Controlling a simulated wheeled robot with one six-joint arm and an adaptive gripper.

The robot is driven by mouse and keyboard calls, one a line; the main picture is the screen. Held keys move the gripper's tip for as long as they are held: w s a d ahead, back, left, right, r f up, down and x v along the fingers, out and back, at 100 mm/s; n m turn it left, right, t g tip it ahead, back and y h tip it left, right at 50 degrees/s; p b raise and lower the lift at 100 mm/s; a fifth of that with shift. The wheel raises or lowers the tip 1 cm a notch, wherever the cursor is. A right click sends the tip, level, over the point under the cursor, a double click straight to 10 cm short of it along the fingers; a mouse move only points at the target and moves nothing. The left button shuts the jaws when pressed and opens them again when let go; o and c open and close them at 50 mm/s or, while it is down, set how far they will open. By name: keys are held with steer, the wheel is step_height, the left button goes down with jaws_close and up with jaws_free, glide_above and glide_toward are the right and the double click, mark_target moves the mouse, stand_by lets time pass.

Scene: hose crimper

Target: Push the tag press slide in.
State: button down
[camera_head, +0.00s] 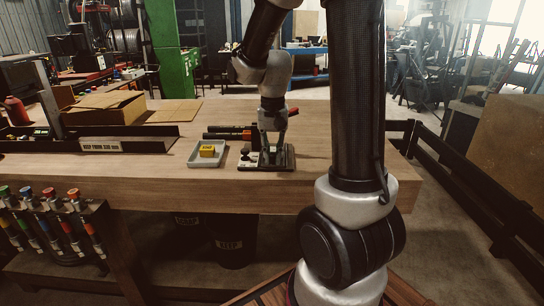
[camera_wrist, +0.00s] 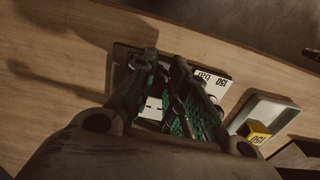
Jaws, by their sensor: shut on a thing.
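The tag press (camera_head: 280,165) is a dark base plate with upright metal parts, standing near the bench's front edge. In the wrist view its dark base (camera_wrist: 122,75) lies under my fingers, with a white plate (camera_wrist: 213,82) lettered "150 bar" beside them. My gripper (camera_head: 272,132) points down over the press. In the wrist view my gripper (camera_wrist: 165,62) has its green-padded fingers close around a part of the press, which appears to be the slide. The fingers mostly hide that part, and I cannot tell how far in the slide stands.
A grey tray (camera_head: 207,162) with a yellow block (camera_head: 208,151) sits just left of the press. Black cylindrical tools (camera_head: 226,133) lie behind it. A cardboard box (camera_head: 105,107) and a dark labelled rack (camera_head: 85,146) are further left. Bench right of the press is clear.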

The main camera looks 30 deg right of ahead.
steer(key=shift+w+d, duration=0.7)
steer(key=shift+w, duration=0.3)
steer(key=shift+w+d, duration=0.75)
steer(key=shift+w, duration=0.3)
steer(key=shift+w+d, duration=0.7)
steer(key=shift+w, duration=0.3)
steer(key=c, duration=0.6)
jaws_free()
steer(key=shift+c, duration=0.2)
steer(key=shift+r, duration=0.1)
steer(key=shift+c, duration=0.2)
steer(key=shift+w+r, duration=0.1)
steer(key=shift+r, duration=0.75)
steer(key=shift+c, duration=0.2)
steer(key=shift+o, duration=0.4)
step_height(320, 180, up, 7)
steer(key=shift+r, duration=0.1)
